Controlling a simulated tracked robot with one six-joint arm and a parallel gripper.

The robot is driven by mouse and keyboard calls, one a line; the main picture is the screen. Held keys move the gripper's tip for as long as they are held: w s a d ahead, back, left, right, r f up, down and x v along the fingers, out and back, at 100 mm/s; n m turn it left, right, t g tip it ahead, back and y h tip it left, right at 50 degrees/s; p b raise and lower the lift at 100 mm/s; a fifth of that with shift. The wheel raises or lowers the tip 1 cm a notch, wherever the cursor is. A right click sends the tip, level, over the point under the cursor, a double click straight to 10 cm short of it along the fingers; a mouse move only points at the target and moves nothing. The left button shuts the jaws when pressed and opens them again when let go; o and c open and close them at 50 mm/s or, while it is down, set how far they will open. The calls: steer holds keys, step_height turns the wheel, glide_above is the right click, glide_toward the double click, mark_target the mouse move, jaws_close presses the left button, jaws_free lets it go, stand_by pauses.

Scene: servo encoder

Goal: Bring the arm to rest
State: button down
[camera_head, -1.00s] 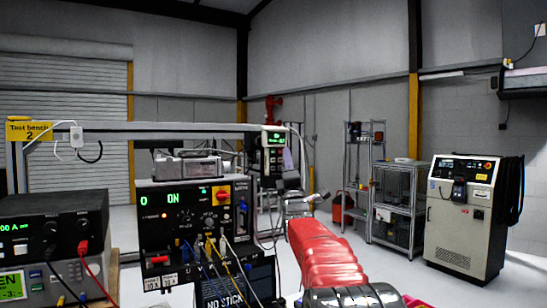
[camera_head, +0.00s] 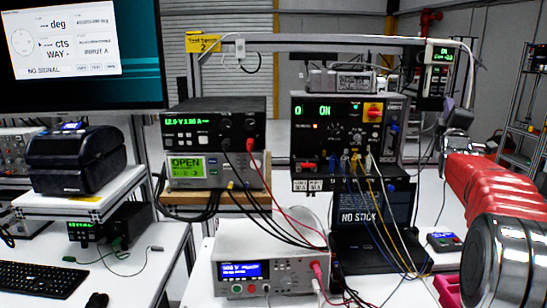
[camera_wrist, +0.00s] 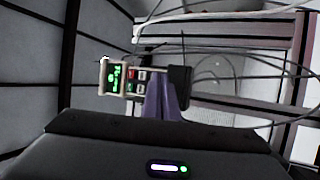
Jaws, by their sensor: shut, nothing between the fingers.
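My arm, in a ribbed red sleeve (camera_head: 497,192), reaches from the lower right of the head view up and away toward the bench frame. My gripper (camera_head: 452,124) is the small dark end beyond the sleeve. It is shut and empty, though its fingers are hard to make out. It appears just below a hanging handheld unit with a green display (camera_head: 436,72); I cannot tell the gap between them. In the wrist view, a green-lit display unit (camera_wrist: 113,78) stands left of centre, beyond the dark housing across the bottom.
The test bench holds a black control box (camera_head: 340,130), stacked power supplies (camera_head: 213,140), a white instrument (camera_head: 270,262) and a laptop (camera_head: 362,215), with many loose cables. A monitor (camera_head: 80,55) and printer (camera_head: 78,160) stand left. Metal shelving (camera_head: 525,110) stands at the right.

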step_height(320, 180, down, 13)
steer(key=s+a+m+g+y, duration=0.1)
steer(key=m+g+y, duration=0.1)
steer(key=m+g, duration=0.2)
steer(key=s+a+f+m+g+y, duration=0.3)
steer(key=s+a+f+m+g, duration=0.15)
steer(key=s+a+f, duration=0.55)
steer(key=s+a+f+g+y, duration=0.1)
steer(key=s+a+f+g, duration=0.1)
steer(key=s+a, duration=0.6)
steer(key=s+a+f+m+g+y, duration=0.1)
steer(key=s+a+f+g+y, duration=0.1)
steer(key=s+a+f, duration=0.3)
steer(key=s+a+f+m+g+y, duration=0.1)
steer(key=s+a+f, duration=0.3)
steer(key=s+a, duration=0.9)
steer(key=shift+s+f+g+y, duration=0.25)
steer(key=shift+s+g, duration=0.4)
steer(key=shift+s, duration=4.85)
